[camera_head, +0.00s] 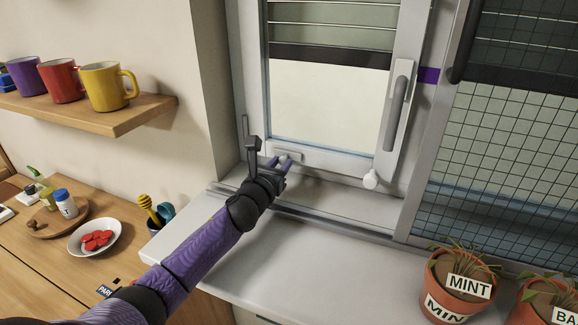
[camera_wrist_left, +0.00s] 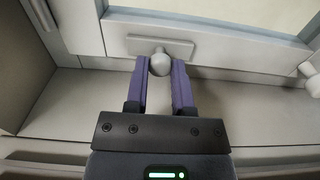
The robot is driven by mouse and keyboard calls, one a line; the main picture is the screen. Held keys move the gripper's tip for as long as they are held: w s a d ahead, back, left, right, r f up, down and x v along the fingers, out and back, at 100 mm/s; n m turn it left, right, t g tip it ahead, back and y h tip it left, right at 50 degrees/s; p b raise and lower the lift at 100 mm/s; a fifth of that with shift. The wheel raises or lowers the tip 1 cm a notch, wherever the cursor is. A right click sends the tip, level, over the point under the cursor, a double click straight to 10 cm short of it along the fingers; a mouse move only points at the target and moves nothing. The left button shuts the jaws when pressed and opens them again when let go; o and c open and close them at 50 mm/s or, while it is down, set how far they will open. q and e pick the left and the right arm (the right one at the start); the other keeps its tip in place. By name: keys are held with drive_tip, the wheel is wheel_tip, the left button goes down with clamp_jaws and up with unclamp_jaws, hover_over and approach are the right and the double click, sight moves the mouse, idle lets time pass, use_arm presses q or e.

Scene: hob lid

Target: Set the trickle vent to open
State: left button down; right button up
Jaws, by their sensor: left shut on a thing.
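The trickle vent's pale plate (camera_head: 290,154) is on the bottom rail of the window frame. It also shows in the left wrist view (camera_wrist_left: 140,46), with a small round grey knob (camera_wrist_left: 160,64) in front of it. My left gripper (camera_head: 279,163) reaches up to the vent from the lower left. In the wrist view its two purple fingers (camera_wrist_left: 161,73) are shut on the knob, one on each side. In the head view the knob is mostly hidden by the fingers. My right gripper is not in view.
A window handle (camera_head: 397,112) and a white knob (camera_head: 371,180) are right of the vent. The white sill (camera_head: 270,265) is mostly clear, with a mint pot (camera_head: 452,290) at the right. A shelf (camera_head: 135,118) with mugs juts out at the left.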

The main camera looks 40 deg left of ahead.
use_arm(q)
drive_tip(key=shift+a, duration=0.1)
drive_tip(key=shift+c, duration=2.3)
unclamp_jaws()
drive_tip(key=shift+a, duration=0.15)
drive_tip(key=shift+s, duration=0.15)
drive_tip(key=p+v, duration=0.2)
drive_tip(key=v, duration=0.7)
drive_tip(key=shift+s+d, duration=0.25)
drive_tip(key=shift+s, duration=0.1)
